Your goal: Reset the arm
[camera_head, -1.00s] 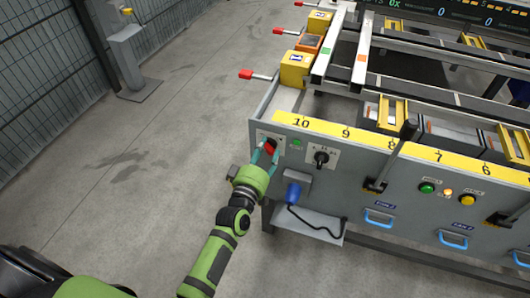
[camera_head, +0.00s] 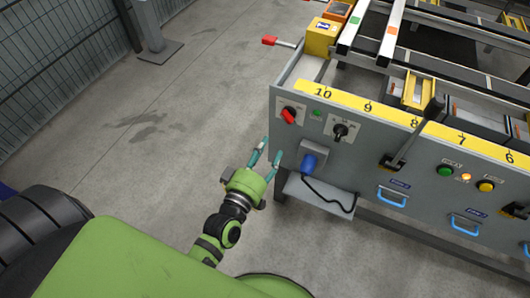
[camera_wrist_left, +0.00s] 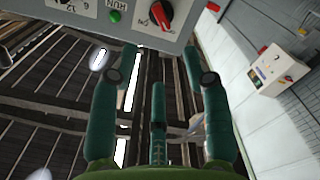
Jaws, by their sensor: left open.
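My left gripper (camera_head: 266,160) is green with teal fingers. It is open and empty, in front of the grey panel (camera_head: 375,150) and below its red rotary knob (camera_head: 289,116). The fingers are apart from the knob. In the left wrist view the spread fingers (camera_wrist_left: 155,85) show with nothing between them, and the red knob (camera_wrist_left: 158,14) is at the top on its light plate. My left arm (camera_head: 222,233) comes in from the lower left. My right gripper is not in view.
Right of the knob are a green light (camera_head: 317,113), a black rotary switch (camera_head: 340,131) and a black lever (camera_head: 418,131). A blue plug (camera_head: 310,160) with a black cable is below, by a shelf (camera_head: 318,197). Open concrete floor (camera_head: 150,150) lies to the left.

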